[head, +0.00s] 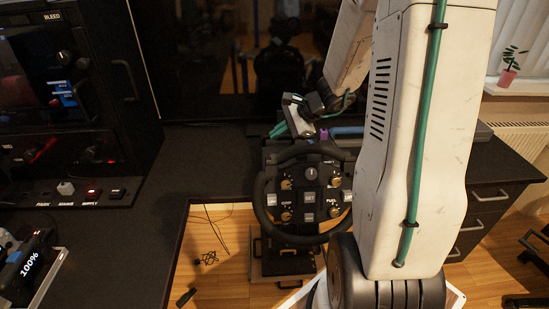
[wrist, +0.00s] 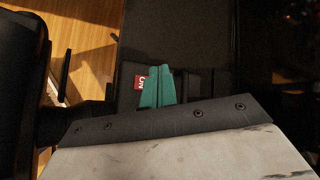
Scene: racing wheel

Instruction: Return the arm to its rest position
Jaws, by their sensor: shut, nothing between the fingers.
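My arm, white with a green cable, rises on the right of the head view and reaches back over the desk. My gripper (head: 278,130) is behind the racing wheel (head: 309,200), near the upper left of its rim. In the wrist view my gripper's (wrist: 162,72) green fingers lie together, shut and empty, over a dark surface. The racing wheel is black with several knobs and buttons on its face. My arm hides part of its right side.
A black control cabinet (head: 70,110) stands at the left on the dark desk (head: 190,160). A device reading 100% (head: 28,265) is at lower left. A drawer unit (head: 490,205) is at the right, and a pink plant pot (head: 507,78) stands on the sill. Cables lie on the wooden floor.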

